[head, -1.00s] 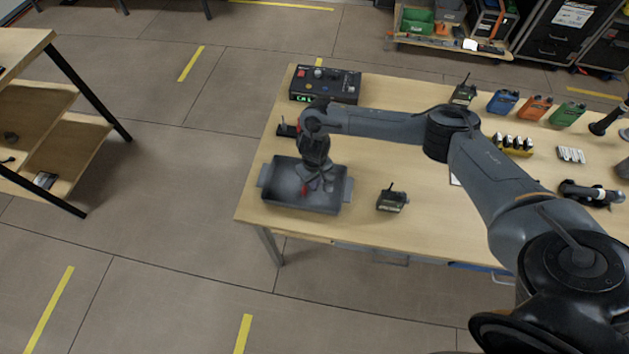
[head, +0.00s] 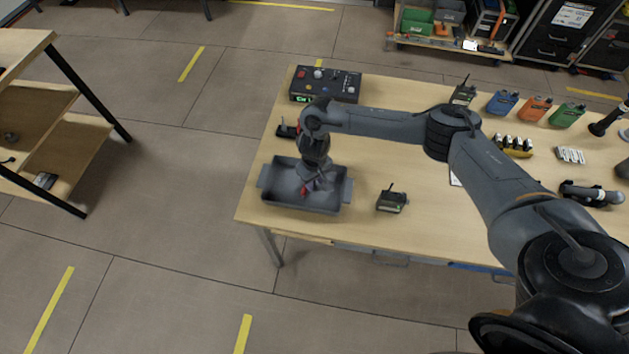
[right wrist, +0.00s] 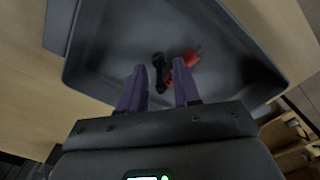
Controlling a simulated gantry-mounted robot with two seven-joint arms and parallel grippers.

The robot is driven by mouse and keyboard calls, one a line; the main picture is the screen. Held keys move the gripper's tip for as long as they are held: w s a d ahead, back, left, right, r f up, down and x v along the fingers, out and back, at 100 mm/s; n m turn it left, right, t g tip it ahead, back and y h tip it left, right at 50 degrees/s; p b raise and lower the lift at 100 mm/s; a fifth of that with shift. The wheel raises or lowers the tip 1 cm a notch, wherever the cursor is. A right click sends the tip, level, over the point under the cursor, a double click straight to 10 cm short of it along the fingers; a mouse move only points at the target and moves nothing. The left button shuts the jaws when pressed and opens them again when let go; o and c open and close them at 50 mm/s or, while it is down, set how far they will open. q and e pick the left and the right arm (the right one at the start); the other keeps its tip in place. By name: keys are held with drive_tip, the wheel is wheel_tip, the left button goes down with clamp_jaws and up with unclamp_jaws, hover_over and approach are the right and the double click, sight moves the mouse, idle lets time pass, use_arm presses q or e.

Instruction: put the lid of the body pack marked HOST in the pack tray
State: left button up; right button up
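The grey pack tray (head: 346,190) sits at the left front of the table. It also fills much of the right wrist view (right wrist: 225,50). My right gripper (head: 311,189) points down inside the tray. In the right wrist view its two purple fingers (right wrist: 158,75) are apart, with a visible gap. A small black piece (right wrist: 158,65) and a red piece (right wrist: 190,58) lie on the tray floor just beyond the fingertips; I cannot tell which is a lid. A body pack (head: 391,200) lies right of the tray, another (head: 463,94) stands farther back. Their markings are unreadable. My left gripper is not in view.
A black control box (head: 325,84) with coloured buttons stands behind the tray. A small black item (head: 287,130) lies between them. Blue (head: 502,102), orange (head: 535,107) and green (head: 567,113) containers line the back right. Table surface around the near body pack is clear.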

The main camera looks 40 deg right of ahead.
wheel_tip(320, 180, up, 11)
drive_tip(key=p, duration=0.4)
drive_tip(key=shift+f, duration=0.1)
drive_tip(key=s+a+f+n+t+y, duration=0.1)
drive_tip(key=a+f+n+t+y, duration=0.25)
drive_tip(key=a, duration=1.35)
drive_tip(key=s+a+r+n+t+y, duration=0.1)
drive_tip(key=s+a+r+n+t, duration=0.1)
drive_tip(key=a, duration=0.5)
drive_tip(key=s+a+r+n+t+y, duration=0.1)
drive_tip(key=s+a+r+n, duration=0.15)
drive_tip(key=a, duration=0.35)
drive_tip(key=s+d+m+g+h, duration=0.3)
drive_tip(key=s+d+m+h, duration=0.1)
drive_tip(key=s+d, duration=1.2)
drive_tip(key=shift+d+r+h, duration=0.25)
drive_tip(key=shift+d+h, duration=0.4)
drive_tip(key=shift+d, duration=0.45)
drive_tip(key=shift+w, duration=0.1)
